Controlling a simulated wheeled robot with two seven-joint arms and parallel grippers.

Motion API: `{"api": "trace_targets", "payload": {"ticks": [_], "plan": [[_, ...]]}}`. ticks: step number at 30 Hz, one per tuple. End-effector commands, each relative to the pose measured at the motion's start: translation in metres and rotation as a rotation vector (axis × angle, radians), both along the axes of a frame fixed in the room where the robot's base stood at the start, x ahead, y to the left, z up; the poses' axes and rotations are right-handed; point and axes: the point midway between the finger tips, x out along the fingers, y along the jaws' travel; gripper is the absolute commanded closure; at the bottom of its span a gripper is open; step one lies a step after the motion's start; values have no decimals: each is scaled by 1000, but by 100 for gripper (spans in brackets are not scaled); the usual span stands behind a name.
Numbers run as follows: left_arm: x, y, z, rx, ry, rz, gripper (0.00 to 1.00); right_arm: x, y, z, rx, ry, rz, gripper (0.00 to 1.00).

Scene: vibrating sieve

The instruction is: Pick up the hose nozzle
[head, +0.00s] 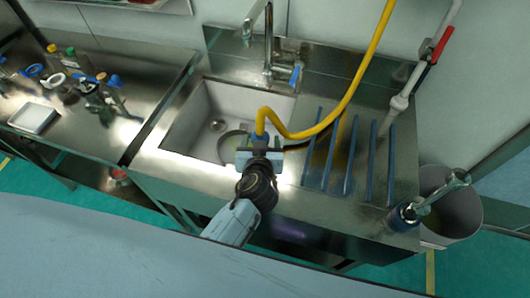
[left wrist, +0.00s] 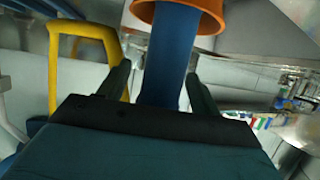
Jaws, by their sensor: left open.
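The hose nozzle is blue and hangs at the end of a yellow hose (head: 352,88), over the front right part of the sink. In the head view its upper part (head: 261,117) shows just beyond my left gripper (head: 258,146); its lower part is hidden. In the left wrist view the blue nozzle body (left wrist: 171,58) runs between the two dark fingers of my left gripper (left wrist: 157,80), with an orange flared end (left wrist: 180,12) at the top. The jaws are open around it; I cannot tell whether either finger touches it. My right gripper is not in view.
The sink (head: 180,128) has a faucet (head: 268,45) behind it. Blue bars (head: 350,155) line the counter at right. Bottles (head: 84,60) and a white tray (head: 33,118) stand on the left bench. A grey bin (head: 455,215) stands right of the counter.

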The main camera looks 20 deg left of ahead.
Motion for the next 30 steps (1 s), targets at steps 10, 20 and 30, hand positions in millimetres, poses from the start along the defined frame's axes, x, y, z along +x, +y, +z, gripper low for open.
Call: {"api": "trace_targets", "payload": {"ticks": [10, 20, 30], "plan": [[0, 0, 0, 0, 0, 0, 65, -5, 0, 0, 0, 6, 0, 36], [0, 0, 1, -1, -2, -1, 84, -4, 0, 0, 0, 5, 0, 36], [0, 0, 25, -4, -5, 1, 84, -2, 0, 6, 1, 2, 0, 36]]}}
